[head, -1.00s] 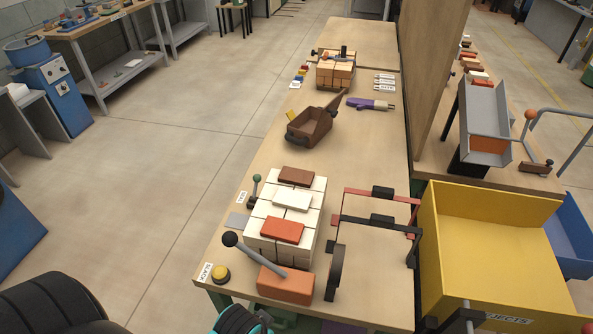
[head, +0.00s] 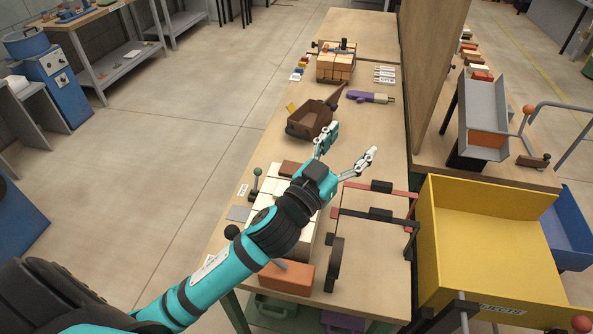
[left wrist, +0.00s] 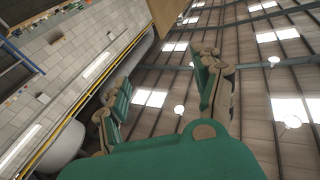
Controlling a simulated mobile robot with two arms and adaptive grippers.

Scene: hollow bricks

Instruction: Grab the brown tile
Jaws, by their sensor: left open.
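The brown tile (head: 291,168) lies on top of the stack of white bricks (head: 262,205) in the head view. It is partly covered by my left arm, with its far left part showing. My left gripper (head: 350,142) is open and empty, above the table beyond and to the right of the tile, with its fingers pointing away from the stack. In the left wrist view its two spread fingers (left wrist: 163,88) show against the wall and ceiling, with nothing between them. The white and orange tiles on the stack are hidden behind my arm. My right gripper is not in view.
Red and black frames (head: 382,200) stand right of the stack. A brown scoop-like box (head: 312,120) lies beyond. A yellow bin (head: 480,250) stands at the right.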

